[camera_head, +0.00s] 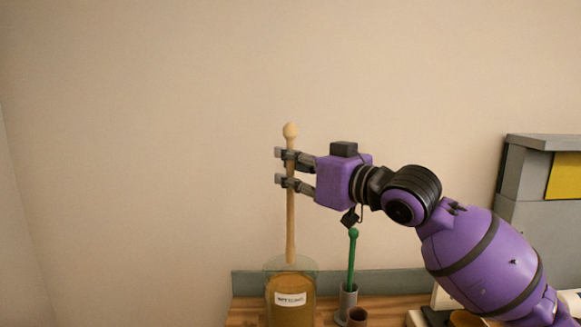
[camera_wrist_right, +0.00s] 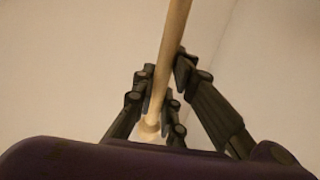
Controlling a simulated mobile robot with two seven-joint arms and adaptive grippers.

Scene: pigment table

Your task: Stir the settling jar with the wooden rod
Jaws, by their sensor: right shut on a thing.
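The settling jar (camera_head: 291,312) is a clear jar with amber-brown contents and a white label, standing on the wooden table in the head view. The wooden rod (camera_head: 291,225) is pale, with a round knob at its top, and hangs upright above the jar. Its lower end is at about the height of the jar's mouth; I cannot tell whether it is inside the rim. My right gripper (camera_head: 284,168) is shut on the rod below the knob. In the right wrist view the rod (camera_wrist_right: 172,50) passes between the fingers (camera_wrist_right: 165,90). My left gripper is not in view.
A green rod (camera_head: 351,258) stands in a grey holder (camera_head: 347,297) right of the jar, below my right wrist. A grey cabinet (camera_head: 540,225) with a yellow panel stands at the right. Left of the jar is bare wall.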

